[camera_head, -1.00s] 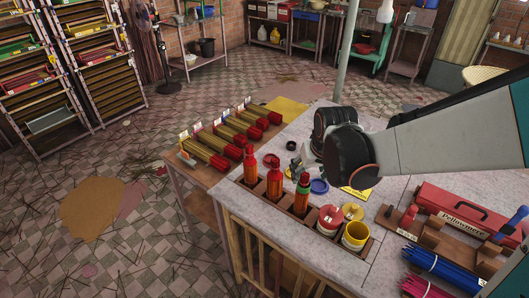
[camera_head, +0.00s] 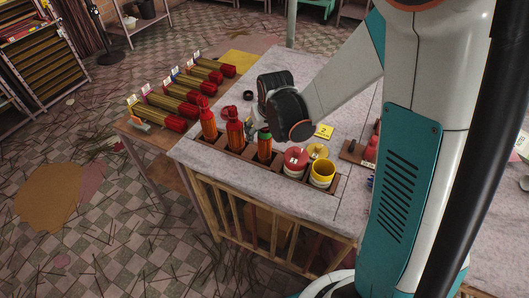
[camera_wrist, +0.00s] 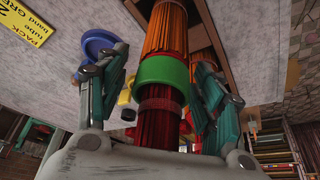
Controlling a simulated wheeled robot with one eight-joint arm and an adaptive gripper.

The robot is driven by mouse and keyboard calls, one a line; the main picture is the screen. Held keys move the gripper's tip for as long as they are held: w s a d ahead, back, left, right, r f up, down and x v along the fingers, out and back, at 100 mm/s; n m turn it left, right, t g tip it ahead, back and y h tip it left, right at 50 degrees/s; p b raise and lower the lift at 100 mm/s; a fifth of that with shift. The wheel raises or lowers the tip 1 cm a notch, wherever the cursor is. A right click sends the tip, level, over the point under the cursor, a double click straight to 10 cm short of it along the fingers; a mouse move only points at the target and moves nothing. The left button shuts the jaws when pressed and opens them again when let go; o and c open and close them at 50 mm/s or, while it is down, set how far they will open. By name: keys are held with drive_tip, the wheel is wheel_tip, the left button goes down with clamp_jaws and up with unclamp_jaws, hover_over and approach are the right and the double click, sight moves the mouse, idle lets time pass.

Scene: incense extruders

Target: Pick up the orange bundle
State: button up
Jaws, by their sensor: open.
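Three orange bundles with red tops stand upright in a wooden rack at the table's front edge in the head view: the left one (camera_head: 208,122), the middle one (camera_head: 234,134) and the right one (camera_head: 264,149), which has a green collar. My gripper (camera_wrist: 162,62) is open, its fingers on either side of the green-collared bundle (camera_wrist: 172,28) in the wrist view. The green collar (camera_wrist: 162,82) and red top (camera_wrist: 160,122) lie between the fingers. I cannot tell whether either finger touches it. Another orange bundle (camera_wrist: 204,36) shows just behind the right finger.
Red (camera_head: 295,160) and yellow (camera_head: 323,172) containers stand right of the bundles. Several red-ended tubes (camera_head: 180,95) lie on a side table at left. A blue ring (camera_wrist: 98,42) and a yellow label card (camera_head: 324,131) lie on the tabletop.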

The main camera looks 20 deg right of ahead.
clamp_jaws()
drive_tip(key=shift+r, duration=0.1)
idle(0.3)
